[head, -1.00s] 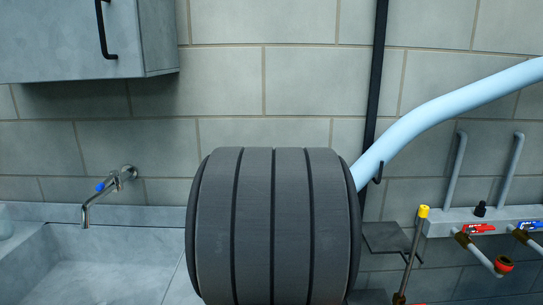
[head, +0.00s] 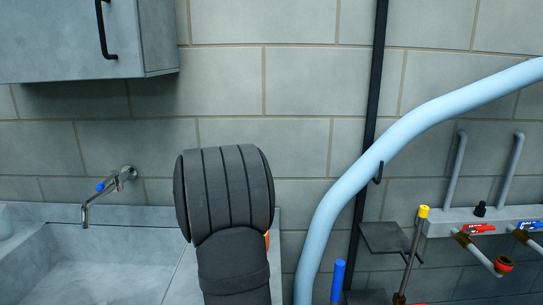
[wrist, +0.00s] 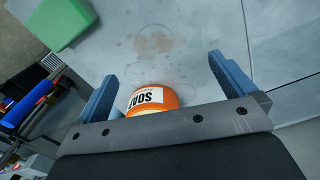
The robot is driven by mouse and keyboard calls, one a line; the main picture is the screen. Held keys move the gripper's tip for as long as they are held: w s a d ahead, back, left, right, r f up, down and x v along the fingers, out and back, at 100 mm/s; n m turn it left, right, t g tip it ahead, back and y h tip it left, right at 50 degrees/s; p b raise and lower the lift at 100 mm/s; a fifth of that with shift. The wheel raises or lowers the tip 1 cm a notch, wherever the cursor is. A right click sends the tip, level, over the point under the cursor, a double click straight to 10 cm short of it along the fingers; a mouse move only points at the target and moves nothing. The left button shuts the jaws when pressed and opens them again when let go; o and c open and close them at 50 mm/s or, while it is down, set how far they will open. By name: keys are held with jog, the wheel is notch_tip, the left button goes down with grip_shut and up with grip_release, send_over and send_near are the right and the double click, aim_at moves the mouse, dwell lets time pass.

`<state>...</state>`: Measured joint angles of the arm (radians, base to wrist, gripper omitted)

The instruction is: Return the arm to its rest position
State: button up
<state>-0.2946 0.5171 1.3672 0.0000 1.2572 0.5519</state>
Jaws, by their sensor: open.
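My gripper (wrist: 162,67) shows in the wrist view with its two blue fingers spread wide and nothing clamped between them. An orange container with a white label reading "SOA" (wrist: 150,97) shows between the fingers, partly hidden by the gripper's palm. A gap shows between it and the right finger; whether it touches the left one I cannot tell. In the head view my dark grey arm stands in the middle and the gripper is hidden. A sliver of orange (head: 267,238) shows beside the arm.
A grey sink (head: 90,265) with a tap (head: 108,193) lies left, below a wall cabinet (head: 75,40). A thick light-blue pipe (head: 400,135) curves down right of my arm. Valves (head: 478,228) are far right. A green box (wrist: 65,20) shows in the wrist view.

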jog(key=a, duration=0.1)
jog(key=w+a+f, duration=0.1)
jog(key=a, duration=0.3)
jog(key=shift+w+f, duration=0.15)
jog(key=shift+f, duration=0.25)
jog(key=shift+r, duration=0.1)
jog(key=w+d+r+n+t+y, duration=0.25)
jog(key=w+d+r+n, duration=0.25)
jog(key=d+r, duration=0.7)
jog(key=w+d+r+n+t+y, duration=0.1)
jog(key=w+d+r+n+t, duration=0.25)
jog(key=d+r, duration=0.8)
jog(key=w+a+f+g, duration=0.1)
jog(key=w+a+f, duration=0.3)
jog(key=a, duration=0.2)
jog(key=shift+w+f+n, duration=0.35)
jog(key=shift+w+n, duration=0.05)
jog(key=shift+n, duration=0.05)
